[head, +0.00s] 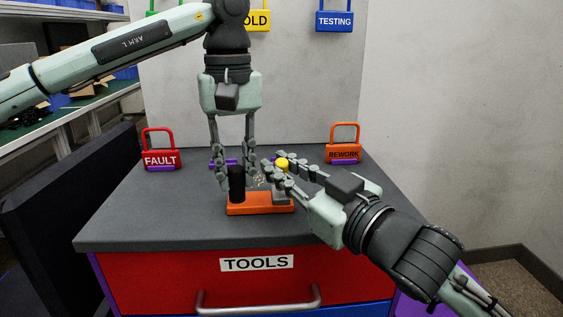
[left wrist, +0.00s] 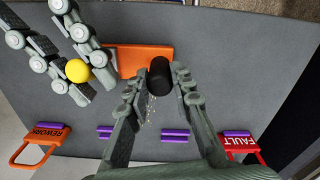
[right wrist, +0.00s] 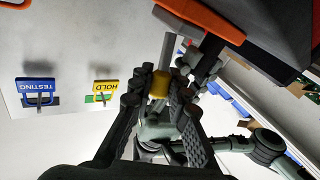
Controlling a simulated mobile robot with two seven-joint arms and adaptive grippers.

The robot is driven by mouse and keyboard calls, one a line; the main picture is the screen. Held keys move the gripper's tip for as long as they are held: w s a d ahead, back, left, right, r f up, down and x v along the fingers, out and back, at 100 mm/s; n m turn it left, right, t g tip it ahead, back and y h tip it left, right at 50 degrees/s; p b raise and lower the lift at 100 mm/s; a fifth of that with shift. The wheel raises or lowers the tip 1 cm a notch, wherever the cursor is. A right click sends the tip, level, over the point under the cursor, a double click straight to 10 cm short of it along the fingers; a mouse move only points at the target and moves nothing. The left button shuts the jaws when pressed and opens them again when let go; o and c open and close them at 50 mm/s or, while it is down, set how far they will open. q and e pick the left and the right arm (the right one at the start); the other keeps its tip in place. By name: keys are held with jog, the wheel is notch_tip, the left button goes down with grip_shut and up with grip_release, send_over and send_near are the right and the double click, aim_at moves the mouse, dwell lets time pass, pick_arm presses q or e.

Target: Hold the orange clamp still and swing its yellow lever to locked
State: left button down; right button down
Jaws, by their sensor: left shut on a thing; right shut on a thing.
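The orange clamp base (head: 258,207) lies on the grey bench top and also shows in the left wrist view (left wrist: 140,57). A black upright handle (head: 237,186) stands at its left end. My left gripper (head: 236,182) points down with its fingers closed on either side of this handle (left wrist: 160,74). A grey block (head: 282,198) sits at the base's right end. The lever's yellow knob (head: 282,163) is above it, between the fingertips of my right gripper (head: 279,168). The knob also shows between those fingers in the right wrist view (right wrist: 160,84). The lever's shaft is mostly hidden.
A red FAULT padlock (head: 160,157) stands at the bench's left and an orange REWORK padlock (head: 343,150) at its right. Purple pieces (left wrist: 175,135) lie behind the clamp. A TESTING padlock (head: 334,21) hangs on the back panel. The front bench top is clear.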

jog(key=shift+s+f+n+t+y, duration=0.3)
jog(key=shift+s+n+t+y, duration=0.25)
jog(key=shift+n+t+y, duration=0.3)
jog(key=c, duration=1.5)
grip_release()
jog(key=shift+o, duration=0.2)
jog(key=shift+r, duration=0.1)
notch_tip(320, 180, up, 10)
pick_arm(q)
jog(key=c, duration=1.2)
grip_release()
